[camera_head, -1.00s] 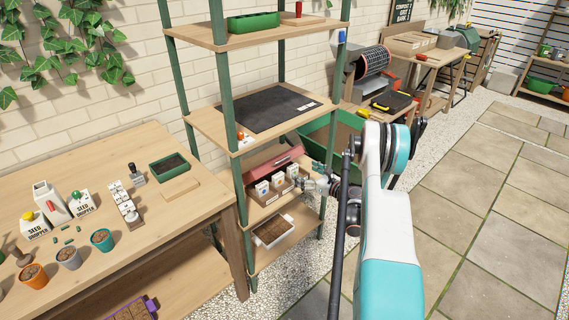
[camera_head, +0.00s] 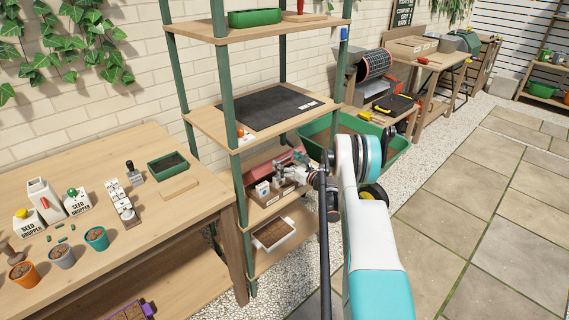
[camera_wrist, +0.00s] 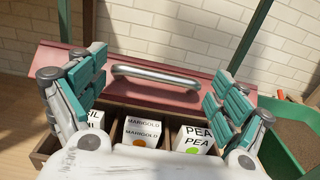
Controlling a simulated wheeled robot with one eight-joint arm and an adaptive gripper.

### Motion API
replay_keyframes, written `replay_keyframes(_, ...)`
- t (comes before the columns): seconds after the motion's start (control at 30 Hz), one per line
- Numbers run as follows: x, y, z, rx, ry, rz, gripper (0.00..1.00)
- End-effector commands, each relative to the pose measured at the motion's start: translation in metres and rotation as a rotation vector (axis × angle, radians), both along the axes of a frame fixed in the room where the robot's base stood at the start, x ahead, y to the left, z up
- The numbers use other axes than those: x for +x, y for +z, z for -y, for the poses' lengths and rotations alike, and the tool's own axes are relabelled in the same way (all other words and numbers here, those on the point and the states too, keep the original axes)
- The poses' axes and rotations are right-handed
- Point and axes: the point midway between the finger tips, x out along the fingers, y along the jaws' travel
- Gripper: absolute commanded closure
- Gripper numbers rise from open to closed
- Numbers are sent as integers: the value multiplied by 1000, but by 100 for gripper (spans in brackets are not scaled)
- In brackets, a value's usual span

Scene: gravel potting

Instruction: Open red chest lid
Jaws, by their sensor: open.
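The red chest lid (camera_head: 291,156) is on a middle shelf of the rack. In the wrist view, the lid (camera_wrist: 190,87) stands raised at the back of a wooden chest (camera_wrist: 48,146), with a silver bar handle (camera_wrist: 155,74) along it. The chest's compartments are exposed and hold white seed boxes, such as a marigold box (camera_wrist: 142,132) and a pea box (camera_wrist: 192,138). My gripper (camera_wrist: 160,62) is open, its teal-padded fingers either side of the handle and apart from it. In the head view, my gripper (camera_head: 288,170) hides part of the chest.
Green rack posts (camera_head: 229,90) and the shelf above with a black mat (camera_head: 268,107) frame the chest. A green bin (camera_head: 395,150) stands right of the rack. A tray of soil (camera_head: 273,234) sits on the shelf below. A potting table (camera_head: 110,190) is at left.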

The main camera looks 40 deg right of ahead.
Motion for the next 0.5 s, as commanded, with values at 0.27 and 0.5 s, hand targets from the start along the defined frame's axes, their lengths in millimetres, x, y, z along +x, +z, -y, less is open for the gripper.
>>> replay_keyframes(0.27, 11, 0, -1, 0, -1, 0, 8)
replay_keyframes(0.5, 11, 0, -1, 0, -1, 0, 22)
